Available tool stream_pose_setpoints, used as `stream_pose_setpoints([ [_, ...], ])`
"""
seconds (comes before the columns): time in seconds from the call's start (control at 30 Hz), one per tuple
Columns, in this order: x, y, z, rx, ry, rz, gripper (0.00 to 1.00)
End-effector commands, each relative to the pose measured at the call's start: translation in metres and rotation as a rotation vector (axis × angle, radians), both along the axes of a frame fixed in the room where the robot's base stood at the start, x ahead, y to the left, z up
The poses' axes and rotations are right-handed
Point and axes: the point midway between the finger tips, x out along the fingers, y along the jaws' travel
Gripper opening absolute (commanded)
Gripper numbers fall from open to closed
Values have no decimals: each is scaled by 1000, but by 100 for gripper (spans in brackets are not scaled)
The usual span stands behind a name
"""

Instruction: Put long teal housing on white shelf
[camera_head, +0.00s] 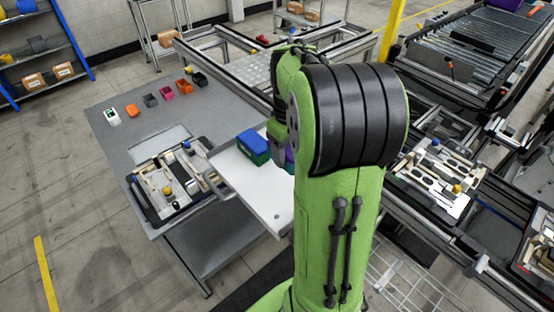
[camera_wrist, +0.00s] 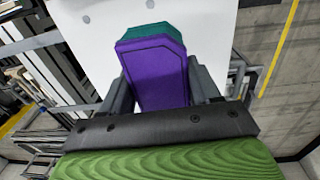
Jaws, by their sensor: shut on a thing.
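The white shelf (camera_head: 262,196) is a flat white panel beside the grey table, in the middle of the head view. It fills the upper middle of the wrist view (camera_wrist: 98,38). My gripper (camera_wrist: 162,95) is shut on a long housing, purple (camera_wrist: 155,72) on the near face with a teal part (camera_wrist: 150,33) showing past its far end. I cannot tell whether the purple and teal parts are joined. The housing appears over or against the white panel; contact is unclear. In the head view my arm hides most of the gripper and housing.
A blue block on a green one (camera_head: 253,146) sits on the white shelf, close left of my gripper. The grey table (camera_head: 120,150) holds small coloured bins and a fixture tray (camera_head: 172,185). Conveyor rails and more fixtures (camera_head: 440,175) stand to the right.

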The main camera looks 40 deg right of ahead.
Motion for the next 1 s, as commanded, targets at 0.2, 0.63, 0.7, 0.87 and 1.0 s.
stream_pose_setpoints([
  [0.2,0,0,-46,3,3,1,0],
  [0.63,0,0,-81,0,0,0,0],
  [0.7,0,0,-83,0,0,1,0],
  [0.87,0,1,-85,1,1,1,74],
  [1.0,0,0,-84,1,1,1,87],
])
